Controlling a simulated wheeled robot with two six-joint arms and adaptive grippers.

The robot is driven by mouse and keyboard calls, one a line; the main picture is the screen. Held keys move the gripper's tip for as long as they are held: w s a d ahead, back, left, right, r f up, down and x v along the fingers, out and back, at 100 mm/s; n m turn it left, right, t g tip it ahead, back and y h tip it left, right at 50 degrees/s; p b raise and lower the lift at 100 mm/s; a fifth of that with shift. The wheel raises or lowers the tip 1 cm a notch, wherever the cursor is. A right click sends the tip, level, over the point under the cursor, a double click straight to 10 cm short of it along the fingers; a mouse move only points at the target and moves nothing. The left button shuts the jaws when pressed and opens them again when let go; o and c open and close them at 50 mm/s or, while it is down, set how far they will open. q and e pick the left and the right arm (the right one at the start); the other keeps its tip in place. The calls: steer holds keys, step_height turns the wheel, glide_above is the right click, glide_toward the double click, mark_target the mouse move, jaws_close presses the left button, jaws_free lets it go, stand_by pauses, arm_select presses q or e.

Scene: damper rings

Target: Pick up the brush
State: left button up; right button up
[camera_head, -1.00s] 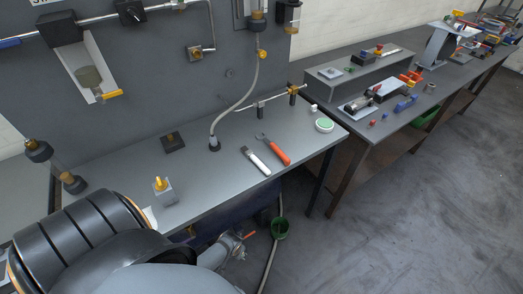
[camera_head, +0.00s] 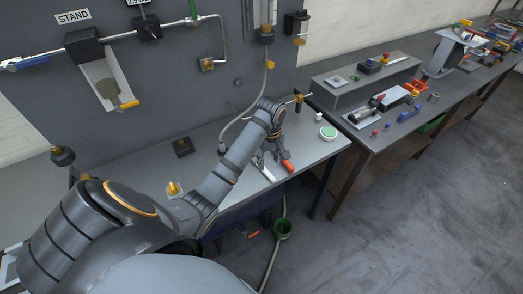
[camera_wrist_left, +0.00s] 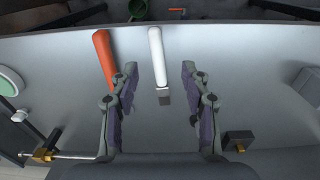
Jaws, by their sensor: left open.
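The brush (camera_head: 265,172) looks like the tool with a white handle and a short dark, flat end. It lies on the grey bench near its front edge, and its white handle (camera_wrist_left: 156,45) shows in the left wrist view. My left gripper (camera_wrist_left: 160,72) is open and empty above the bench. In the wrist view the brush's dark end lies between its two fingers. In the head view the left gripper (camera_head: 271,153) partly covers the brush. My right gripper is not in view.
An orange-handled tool (camera_wrist_left: 103,50) lies beside the brush, partly hidden by one finger. A green-topped round tin (camera_head: 327,132) stands to the right. A dark block (camera_head: 182,147) and a yellow-topped fitting (camera_head: 174,188) are to the left. A hose hangs behind the arm.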

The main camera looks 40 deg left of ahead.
arm_select(q)
steer(key=w+r+n, duration=0.1)
steer(key=r, duration=0.1)
steer(key=b, duration=0.6)
glide_above(269, 174)
step_height(269, 174, down, 7)
steer(key=shift+a+r, duration=0.1)
step_height(269, 174, down, 4)
steer(key=b, duration=0.3)
steer(key=shift+r, duration=0.1)
steer(key=shift+f, duration=0.3)
steer(key=shift+r, duration=0.1)
steer(key=shift+c, duration=1.2)
jaws_close()
